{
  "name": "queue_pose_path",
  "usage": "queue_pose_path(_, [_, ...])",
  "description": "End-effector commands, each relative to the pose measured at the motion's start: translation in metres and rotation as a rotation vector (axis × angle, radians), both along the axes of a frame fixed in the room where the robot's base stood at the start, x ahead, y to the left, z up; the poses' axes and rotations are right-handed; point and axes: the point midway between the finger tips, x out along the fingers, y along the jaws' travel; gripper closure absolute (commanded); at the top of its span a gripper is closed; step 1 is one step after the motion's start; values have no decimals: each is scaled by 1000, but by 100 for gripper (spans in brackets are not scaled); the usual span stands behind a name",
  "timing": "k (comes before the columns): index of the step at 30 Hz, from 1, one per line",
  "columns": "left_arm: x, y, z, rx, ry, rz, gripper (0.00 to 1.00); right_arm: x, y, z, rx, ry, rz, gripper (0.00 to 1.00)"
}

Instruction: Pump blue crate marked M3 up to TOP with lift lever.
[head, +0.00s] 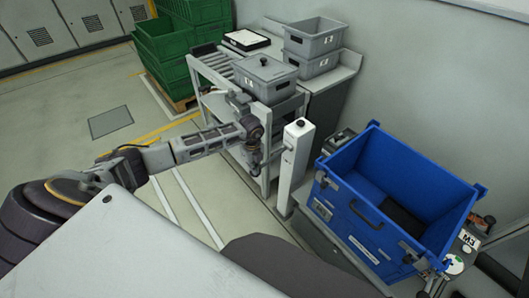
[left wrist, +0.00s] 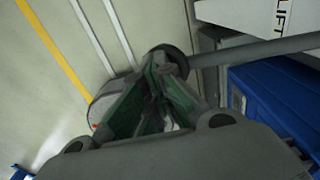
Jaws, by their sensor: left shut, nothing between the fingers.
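The blue crate (head: 385,225) stands open-topped at the right on the lift, with a dark handle on its near side. The white lift post (head: 294,165) stands left of the crate. My left gripper (head: 254,163) is left of the post, pointing down, shut and empty. In the left wrist view its green-padded fingers (left wrist: 153,88) are close to the round end of a dark lever bar (left wrist: 250,50); I cannot tell whether they touch. The blue crate's side (left wrist: 275,105) and the LIFT-marked post (left wrist: 255,14) also show there.
A bench with grey bins (head: 265,78) and a small roller rack (head: 212,68) stands behind my left gripper. Green crates (head: 180,45) are stacked on a pallet at the back left. A wall lies behind the blue crate. The floor at the left is clear.

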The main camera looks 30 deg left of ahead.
Motion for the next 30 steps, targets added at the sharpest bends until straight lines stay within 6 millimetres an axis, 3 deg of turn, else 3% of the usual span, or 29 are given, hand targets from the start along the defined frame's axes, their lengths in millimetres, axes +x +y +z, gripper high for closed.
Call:
queue_pose_path(12, [-1,-1,-1,0,2,-1,100,22,-24,6,-26,-24,3,60])
queue_pose_path(16, [1,-1,12,-1,0,-1,100,26,-29,16,-30,-33,5,60])
queue_pose_path(23, [3,-2,31,-3,-1,-1,100,3,-31,23,-32,-5,4,60])
queue_pose_path(30, [5,-3,50,-2,-1,-1,100,-12,-9,34,-9,10,2,60])
